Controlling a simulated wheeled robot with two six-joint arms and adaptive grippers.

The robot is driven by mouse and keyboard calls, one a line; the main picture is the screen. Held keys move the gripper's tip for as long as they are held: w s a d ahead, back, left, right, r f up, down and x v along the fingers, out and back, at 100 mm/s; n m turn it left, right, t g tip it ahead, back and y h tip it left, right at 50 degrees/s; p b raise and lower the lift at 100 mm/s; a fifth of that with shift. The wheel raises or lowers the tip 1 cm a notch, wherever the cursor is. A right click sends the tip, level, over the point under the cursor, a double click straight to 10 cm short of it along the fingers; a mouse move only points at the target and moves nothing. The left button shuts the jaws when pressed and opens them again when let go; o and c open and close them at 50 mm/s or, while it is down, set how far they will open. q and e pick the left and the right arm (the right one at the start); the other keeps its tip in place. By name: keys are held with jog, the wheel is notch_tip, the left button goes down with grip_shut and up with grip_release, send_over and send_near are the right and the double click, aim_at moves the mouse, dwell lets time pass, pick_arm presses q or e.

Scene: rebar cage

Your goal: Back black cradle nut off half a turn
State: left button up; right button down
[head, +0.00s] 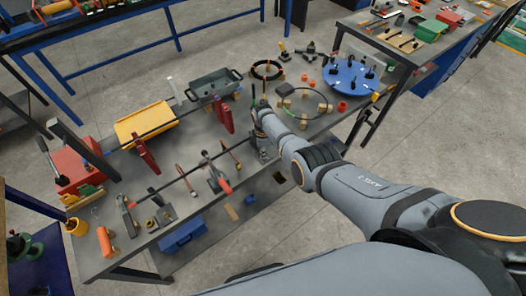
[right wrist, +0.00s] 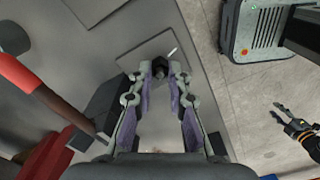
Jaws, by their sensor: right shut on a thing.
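The black nut (right wrist: 160,66) sits on a flat grey plate (right wrist: 150,42) in the right wrist view. My right gripper (right wrist: 160,74) is shut on it, with a fingertip on each side. In the head view my right gripper (head: 263,153) points down at the workbench (head: 200,150), and the nut is hidden there. My left gripper (right wrist: 281,113) shows only in the right wrist view, at the right over the floor. Its fingers are apart and empty.
A red clamp (head: 223,115) and another red clamp (head: 146,157) stand on the bench. A long rod (head: 190,174) lies across it. A yellow tray (head: 145,122), a grey bin (head: 212,83) and a blue turntable (head: 350,76) stand around. A red-handled tool (right wrist: 22,76) lies close to the gripper.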

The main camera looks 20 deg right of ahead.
dwell(0.3)
jog(key=c, duration=1.3)
grip_release()
jog(key=shift+r, duration=0.1)
notch_tip(320, 180, up, 12)
jog(key=shift+f, duration=0.1)
